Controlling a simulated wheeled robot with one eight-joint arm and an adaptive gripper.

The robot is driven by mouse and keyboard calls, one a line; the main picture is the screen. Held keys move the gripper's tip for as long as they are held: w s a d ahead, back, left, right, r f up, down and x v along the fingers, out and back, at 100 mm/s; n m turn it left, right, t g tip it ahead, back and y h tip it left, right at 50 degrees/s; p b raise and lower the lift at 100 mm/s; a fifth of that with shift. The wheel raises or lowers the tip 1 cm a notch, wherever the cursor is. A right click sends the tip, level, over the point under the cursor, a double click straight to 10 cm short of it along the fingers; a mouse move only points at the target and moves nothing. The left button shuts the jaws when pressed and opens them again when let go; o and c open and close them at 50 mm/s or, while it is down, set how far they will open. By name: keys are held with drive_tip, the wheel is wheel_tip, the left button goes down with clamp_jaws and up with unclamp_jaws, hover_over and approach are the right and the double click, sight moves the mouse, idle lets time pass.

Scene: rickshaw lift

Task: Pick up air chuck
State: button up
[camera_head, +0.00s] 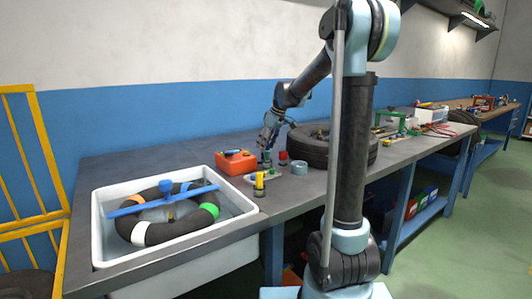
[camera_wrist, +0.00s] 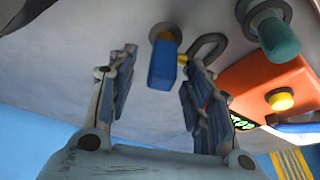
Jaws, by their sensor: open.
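My gripper (camera_wrist: 160,95) is open, fingers spread on either side, with nothing held between them. In the head view my gripper (camera_head: 268,138) points down over the bench, just right of the orange box (camera_head: 236,163). In the wrist view a small blue block with a yellow top and grey round base (camera_wrist: 163,62) shows between the fingertips, apparently beyond them. A dark curved hook (camera_wrist: 207,45) lies beside it, near the right finger. I cannot tell for certain which of these small parts is the air chuck.
The orange box with a yellow button (camera_wrist: 281,101) and a teal-capped part (camera_wrist: 278,38) are close by on the right. A tire (camera_head: 350,150), a grey-blue roll (camera_head: 300,168) and a yellow-and-black item (camera_head: 259,184) surround my gripper. A white basin (camera_head: 98,232) stands left.

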drive_tip(key=shift+w+a+f, duration=0.1)
drive_tip(key=shift+f, duration=0.2)
drive_tip(key=shift+c, duration=0.3)
clamp_jaws()
wheel_tip(320, 180, up, 10)
drive_tip(key=shift+r, duration=0.1)
idle(0.9)
